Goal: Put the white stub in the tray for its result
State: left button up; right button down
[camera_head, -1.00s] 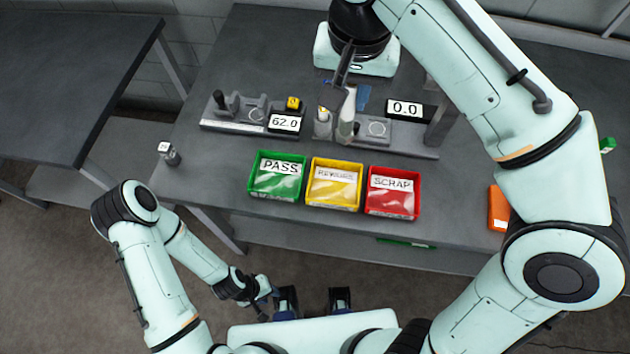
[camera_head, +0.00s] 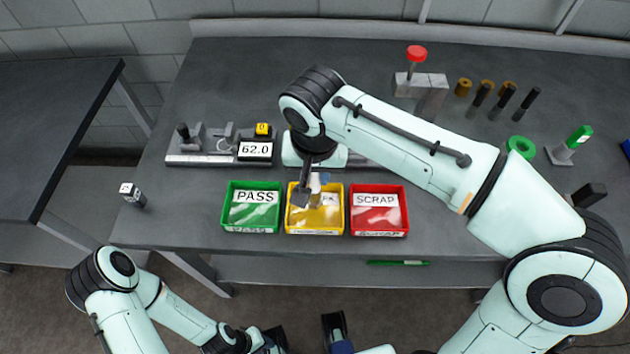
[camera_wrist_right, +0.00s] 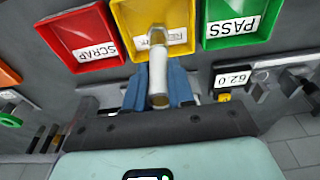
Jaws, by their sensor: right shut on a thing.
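The white stub (camera_wrist_right: 158,75) is held between the blue fingers of my right gripper (camera_wrist_right: 160,88) in the right wrist view. In the head view my right gripper (camera_head: 308,190) hangs over the yellow tray (camera_head: 334,222), whose label is partly covered. The wrist view shows the stub's tip in front of the yellow tray (camera_wrist_right: 180,14). The green PASS tray (camera_head: 230,218) stands left of it, the red SCRAP tray (camera_head: 398,222) right of it. My left gripper (camera_head: 268,342) is low at the bottom edge, partly cut off, its jaws unclear.
A gauge with a display (camera_head: 255,150) reading 62.0 stands behind the trays. My right arm hides the second gauge. A small block (camera_head: 132,195) stands at the left table edge. A red-topped stand (camera_head: 417,55), several brass and black pins and a green ring (camera_head: 521,147) are at right.

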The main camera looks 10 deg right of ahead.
aim_at(315, 183)
jog(key=shift+f, duration=1.5)
jog(key=shift+f+b, duration=0.2)
jog(key=shift+b, duration=0.1)
jog(key=c, duration=1)
grip_release()
jog(key=shift+o, duration=0.2)
jog(key=shift+r, duration=0.1)
notch_tip(315, 183, up, 12)
jog(key=s+p, duration=0.1)
jog(key=p, duration=0.2)
jog(key=shift+s+a, duration=0.25)
jog(key=shift+s, duration=0.15)
